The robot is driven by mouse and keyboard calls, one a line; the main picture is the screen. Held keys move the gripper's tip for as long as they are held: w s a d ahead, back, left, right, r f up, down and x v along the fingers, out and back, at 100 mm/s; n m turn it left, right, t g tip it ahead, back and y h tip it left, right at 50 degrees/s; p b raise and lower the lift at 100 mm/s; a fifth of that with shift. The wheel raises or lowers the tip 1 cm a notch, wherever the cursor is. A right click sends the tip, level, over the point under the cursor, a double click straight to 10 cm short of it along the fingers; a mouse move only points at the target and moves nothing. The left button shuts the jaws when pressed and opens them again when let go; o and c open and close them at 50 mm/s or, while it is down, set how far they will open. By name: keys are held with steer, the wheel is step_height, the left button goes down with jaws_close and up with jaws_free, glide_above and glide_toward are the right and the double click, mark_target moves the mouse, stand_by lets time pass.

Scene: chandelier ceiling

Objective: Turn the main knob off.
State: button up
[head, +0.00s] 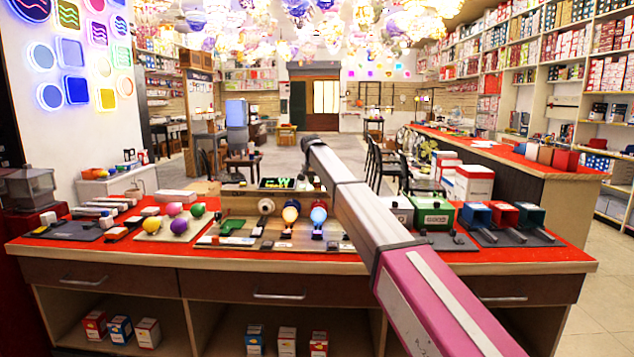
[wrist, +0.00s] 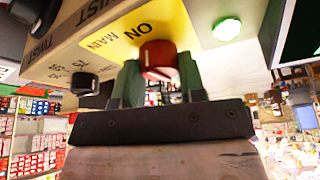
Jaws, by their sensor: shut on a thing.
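In the wrist view, the red main knob (wrist: 158,60) sticks out from a beige panel (wrist: 70,62), beside a yellow label (wrist: 128,32) reading ON and MAIN. My gripper (wrist: 157,74) has its two green fingers on either side of the knob and is shut on it. A round green light (wrist: 227,28) glows on the panel to the right of the knob. In the head view my arm reaches over the counter, and I cannot make out the gripper or the red knob there.
A black knob (wrist: 85,83) sits on the panel left of the gripper. The red-topped counter (head: 130,252) carries boards with bulbs, colored balls and switches. Green, blue and red boxes (head: 503,213) stand right of my arm. Another red counter (head: 520,160) runs behind on the right.

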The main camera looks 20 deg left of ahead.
steer(key=n+y, duration=0.1)
steer(key=n, duration=0.3)
steer(key=shift+d+y, duration=0.1)
steer(key=shift+y, duration=0.2)
steer(key=n, duration=0.2)
steer(key=n+g+y, duration=0.1)
steer(key=n, duration=0.1)
steer(key=shift+n+y, duration=0.3)
steer(key=n+g+y, duration=0.1)
steer(key=n, duration=0.3)
steer(key=shift+w, duration=0.1)
steer(key=shift+d+n+g+y, duration=0.15)
steer(key=shift+n+g, duration=0.3)
steer(key=shift+n, duration=0.6)
steer(key=shift+a+n+g+y, duration=0.15)
steer(key=shift+n+g, duration=0.3)
steer(key=shift+n, duration=0.6)
steer(key=shift+d, duration=0.1)
steer(key=o, duration=0.9)
steer(key=shift+r, duration=0.1)
steer(key=v, duration=1)
steer(key=shift+w+d+r, duration=0.1)
steer(key=shift+d+r, duration=0.1)
steer(key=shift+r, duration=0.1)
